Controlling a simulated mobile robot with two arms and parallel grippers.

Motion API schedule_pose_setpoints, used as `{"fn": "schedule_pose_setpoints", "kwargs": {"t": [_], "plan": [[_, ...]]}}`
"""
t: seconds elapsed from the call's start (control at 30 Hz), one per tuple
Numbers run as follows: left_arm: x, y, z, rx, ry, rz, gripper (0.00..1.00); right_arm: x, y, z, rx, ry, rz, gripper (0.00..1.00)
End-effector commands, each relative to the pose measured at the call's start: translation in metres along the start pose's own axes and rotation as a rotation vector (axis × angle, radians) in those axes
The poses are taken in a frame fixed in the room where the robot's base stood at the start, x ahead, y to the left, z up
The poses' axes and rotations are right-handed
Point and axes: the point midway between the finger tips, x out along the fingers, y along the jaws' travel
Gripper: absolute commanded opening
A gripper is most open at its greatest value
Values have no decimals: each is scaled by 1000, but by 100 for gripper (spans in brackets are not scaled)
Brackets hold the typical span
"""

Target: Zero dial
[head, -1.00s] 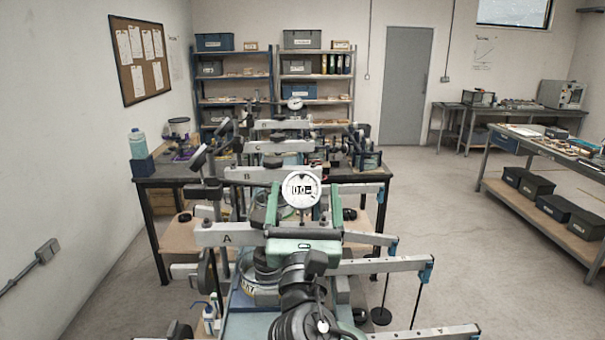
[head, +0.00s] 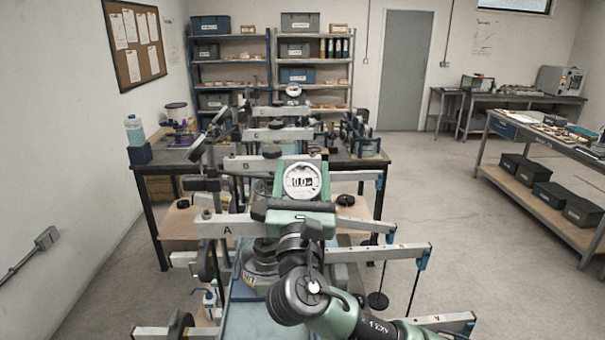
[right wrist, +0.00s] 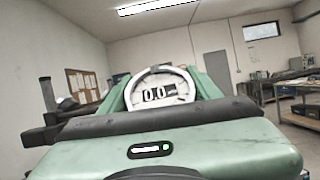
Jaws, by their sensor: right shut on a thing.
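My left gripper is not in view.
More lever frames, B (head: 246,165) and C, stand in line behind, with arms reaching right and hanging weights (head: 378,300). A cluttered bench (head: 160,176) holds a bottle (head: 134,130). Open floor lies at right before a side table (head: 520,178).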

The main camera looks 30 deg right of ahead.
Motion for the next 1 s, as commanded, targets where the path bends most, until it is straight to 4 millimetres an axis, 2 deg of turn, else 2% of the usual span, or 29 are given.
{"fn": "schedule_pose_setpoints", "kwargs": {"t": [0.33,0.73,0.77,0.83,1.0], "plan": [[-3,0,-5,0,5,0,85,0,-4,0,103,4,-227,23],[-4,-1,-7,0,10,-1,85,-1,-6,0,114,0,-264,23],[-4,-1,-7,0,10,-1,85,-1,-6,0,114,0,-264,66],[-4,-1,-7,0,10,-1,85,-1,-6,0,114,0,-264,85],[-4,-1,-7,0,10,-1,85,-1,-6,0,114,0,-263,85]]}}
